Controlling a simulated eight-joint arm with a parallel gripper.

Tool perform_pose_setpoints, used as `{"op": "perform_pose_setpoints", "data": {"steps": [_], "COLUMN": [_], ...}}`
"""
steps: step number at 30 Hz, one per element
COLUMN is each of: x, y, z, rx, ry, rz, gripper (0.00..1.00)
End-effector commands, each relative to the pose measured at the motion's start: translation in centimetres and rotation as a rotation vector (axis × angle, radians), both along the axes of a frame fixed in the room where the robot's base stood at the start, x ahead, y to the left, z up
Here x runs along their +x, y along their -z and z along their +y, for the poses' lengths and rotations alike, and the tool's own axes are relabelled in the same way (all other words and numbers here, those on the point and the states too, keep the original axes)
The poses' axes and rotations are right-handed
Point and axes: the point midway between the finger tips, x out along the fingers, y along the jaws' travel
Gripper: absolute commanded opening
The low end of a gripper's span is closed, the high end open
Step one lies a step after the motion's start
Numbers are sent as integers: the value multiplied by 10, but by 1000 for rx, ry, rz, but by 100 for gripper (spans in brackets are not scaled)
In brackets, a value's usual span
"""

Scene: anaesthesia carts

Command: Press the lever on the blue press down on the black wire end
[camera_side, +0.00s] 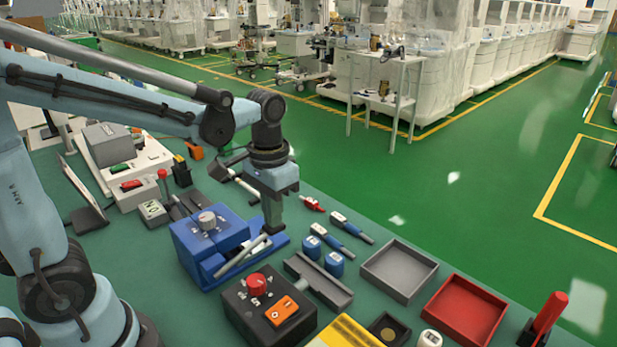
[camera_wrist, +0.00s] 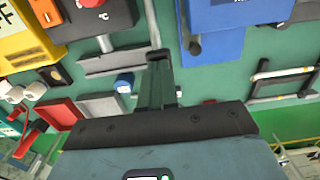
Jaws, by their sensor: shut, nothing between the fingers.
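The blue press (camera_side: 195,240) stands on the teal bench, with a dial on its top. Its metal lever (camera_side: 240,258) slants along the front side, with one end near the gripper. My gripper (camera_side: 272,226) points down at the right end of the press, its fingers together and empty. In the wrist view the closed fingertips (camera_wrist: 158,56) are at the middle, and the blue press (camera_wrist: 225,18) is at the upper right. A dark rod end (camera_wrist: 194,46) shows there, apart from the fingertips in the picture. I cannot make out the black wire end.
Blue-handled tools (camera_side: 350,228), a grey bin (camera_side: 400,270) and a red bin (camera_side: 466,310) lie to the right. A red upright handle (camera_side: 549,313) stands at far right.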

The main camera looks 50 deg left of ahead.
Motion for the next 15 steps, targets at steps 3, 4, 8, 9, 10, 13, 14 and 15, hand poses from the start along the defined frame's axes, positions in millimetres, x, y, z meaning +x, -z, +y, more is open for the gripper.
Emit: {"op": "perform_pose_setpoints", "data": {"steps": [3, 4, 8, 9, 10, 13, 14, 15], "x": [0, 0, 0, 0, 0, 0, 0, 0], "y": [-11, -14, -26, -29, -32, -41, -44, -47], "z": [0, 0, 0, 0, 0, 0, 0, 0], "rx": [0, 0, 0, 0, 0, 0, 0, 0], "ry": [0, 0, 0, 0, 0, 0, 0, 0], "rz": [-1, -1, -1, -1, -1, -1, -1, -1], "gripper": [0, 0, 0, 0, 0, 0, 0, 0]}}
